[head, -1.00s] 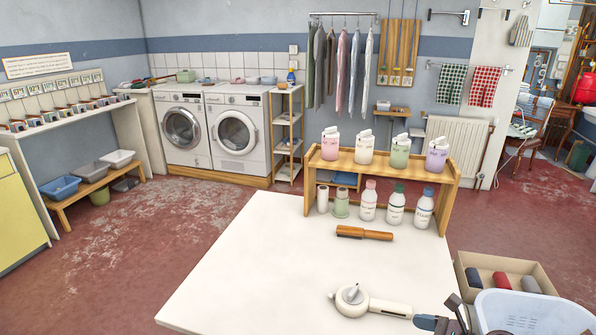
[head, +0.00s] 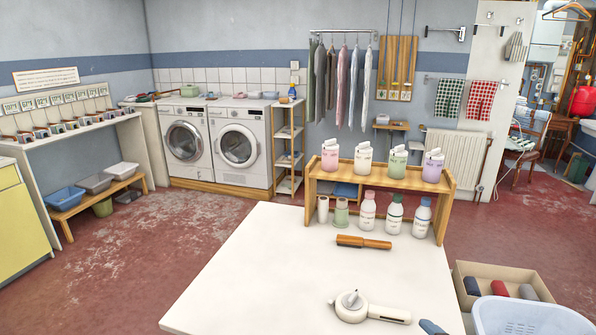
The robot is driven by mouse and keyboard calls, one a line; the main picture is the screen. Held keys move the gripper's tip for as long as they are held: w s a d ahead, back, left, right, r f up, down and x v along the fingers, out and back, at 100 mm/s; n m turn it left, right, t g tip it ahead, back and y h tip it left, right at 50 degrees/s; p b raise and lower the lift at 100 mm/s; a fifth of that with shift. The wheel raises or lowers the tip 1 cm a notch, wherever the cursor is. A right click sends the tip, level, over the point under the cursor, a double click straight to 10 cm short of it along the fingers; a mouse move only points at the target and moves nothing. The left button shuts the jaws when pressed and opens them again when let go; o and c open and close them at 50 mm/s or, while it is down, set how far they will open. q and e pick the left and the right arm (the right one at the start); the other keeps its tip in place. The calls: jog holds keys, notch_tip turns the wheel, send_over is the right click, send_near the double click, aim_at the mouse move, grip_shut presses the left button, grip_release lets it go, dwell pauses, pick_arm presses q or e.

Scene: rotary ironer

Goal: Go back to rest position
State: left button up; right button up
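Neither of my grippers shows in the head view. A white handheld device with a round head (head: 351,305) and a straight handle lies on the near part of the white table (head: 250,270). A small blue-grey piece (head: 431,327) shows at the bottom edge, just right of the handle's end. The rest of it is cut off, so I cannot tell what it is. A wooden-handled brush or roller (head: 363,242) lies farther back on the table.
A wooden rack (head: 446,217) with several bottles stands at the table's back. Two washing machines (head: 240,146) stand by the back wall. Open red floor (head: 120,250) lies left.

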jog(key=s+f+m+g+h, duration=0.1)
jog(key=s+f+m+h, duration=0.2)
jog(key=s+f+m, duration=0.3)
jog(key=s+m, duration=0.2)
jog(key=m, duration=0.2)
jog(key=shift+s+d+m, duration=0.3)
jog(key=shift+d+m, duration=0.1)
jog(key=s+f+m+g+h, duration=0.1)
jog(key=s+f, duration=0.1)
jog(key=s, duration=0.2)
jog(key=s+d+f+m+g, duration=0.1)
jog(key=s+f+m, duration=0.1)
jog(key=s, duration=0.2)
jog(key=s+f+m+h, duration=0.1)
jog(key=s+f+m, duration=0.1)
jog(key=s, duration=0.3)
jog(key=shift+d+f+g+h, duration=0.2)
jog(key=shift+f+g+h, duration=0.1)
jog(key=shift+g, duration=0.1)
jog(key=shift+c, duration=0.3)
